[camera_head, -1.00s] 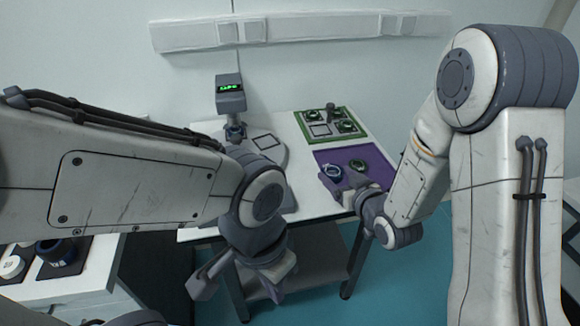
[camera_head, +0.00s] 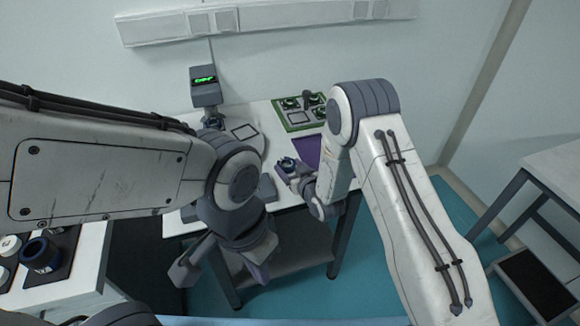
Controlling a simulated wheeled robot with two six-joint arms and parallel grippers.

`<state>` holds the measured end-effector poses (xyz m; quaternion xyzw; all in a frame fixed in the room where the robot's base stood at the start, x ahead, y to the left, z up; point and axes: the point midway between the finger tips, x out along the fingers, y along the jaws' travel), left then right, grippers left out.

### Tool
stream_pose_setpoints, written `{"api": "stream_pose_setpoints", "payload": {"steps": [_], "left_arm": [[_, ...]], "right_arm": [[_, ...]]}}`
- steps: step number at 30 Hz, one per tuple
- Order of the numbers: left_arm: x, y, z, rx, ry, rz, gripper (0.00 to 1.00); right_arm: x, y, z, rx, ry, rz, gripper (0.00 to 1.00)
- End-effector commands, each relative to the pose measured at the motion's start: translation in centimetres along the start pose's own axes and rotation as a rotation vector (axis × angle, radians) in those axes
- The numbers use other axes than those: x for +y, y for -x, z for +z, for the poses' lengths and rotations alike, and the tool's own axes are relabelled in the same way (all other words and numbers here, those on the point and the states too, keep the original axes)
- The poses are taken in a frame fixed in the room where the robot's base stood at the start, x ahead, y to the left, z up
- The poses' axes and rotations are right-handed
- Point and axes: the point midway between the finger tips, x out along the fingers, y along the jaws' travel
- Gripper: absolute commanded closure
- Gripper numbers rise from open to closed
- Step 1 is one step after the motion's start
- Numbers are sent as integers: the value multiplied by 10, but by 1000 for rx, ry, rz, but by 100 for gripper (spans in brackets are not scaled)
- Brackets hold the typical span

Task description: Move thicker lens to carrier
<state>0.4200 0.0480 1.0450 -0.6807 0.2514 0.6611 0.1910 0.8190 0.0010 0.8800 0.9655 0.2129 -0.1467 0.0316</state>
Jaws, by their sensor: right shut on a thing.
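My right gripper (camera_head: 293,173) is shut on a lens with a dark blue ring (camera_head: 287,163), at the left edge of the purple mat (camera_head: 306,152). I cannot tell how far the lens is above the table. My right arm hides most of the mat, and the other ringed lens is out of sight. A green-edged carrier board (camera_head: 284,120) with several round parts and a square pad lies behind the mat. My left gripper (camera_head: 222,274) hangs in front of the white table, its fingers apart and nothing between them.
A grey device with a green display (camera_head: 205,86) stands at the back left of the white table (camera_head: 258,112), with a square plate (camera_head: 245,132) beside it. A side bench at lower left holds a dark blue ring (camera_head: 40,254). Another table (camera_head: 550,165) stands at right.

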Motion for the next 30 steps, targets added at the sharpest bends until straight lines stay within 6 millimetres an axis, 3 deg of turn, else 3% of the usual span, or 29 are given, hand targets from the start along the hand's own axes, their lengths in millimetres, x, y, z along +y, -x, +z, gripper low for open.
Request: {"api": "stream_pose_setpoints", "payload": {"steps": [13, 14, 15, 26, 30], "left_arm": [[0, -5, 0, 0, 0, 0, 100], [0, -3, 0, 0, 0, 0, 100], [0, -3, 0, 0, 0, 0, 100], [0, 3, 0, 0, 0, 0, 100], [0, -4, 0, 0, 0, 0, 100]], "right_arm": [[0, -2, 8, 2, 0, 1, 84], [0, -2, 6, 1, 0, 1, 16], [0, -2, 6, 1, 0, 1, 0], [0, 0, 1, 1, 0, 1, 0], [1, 19, 5, -1, 0, 1, 0]]}}
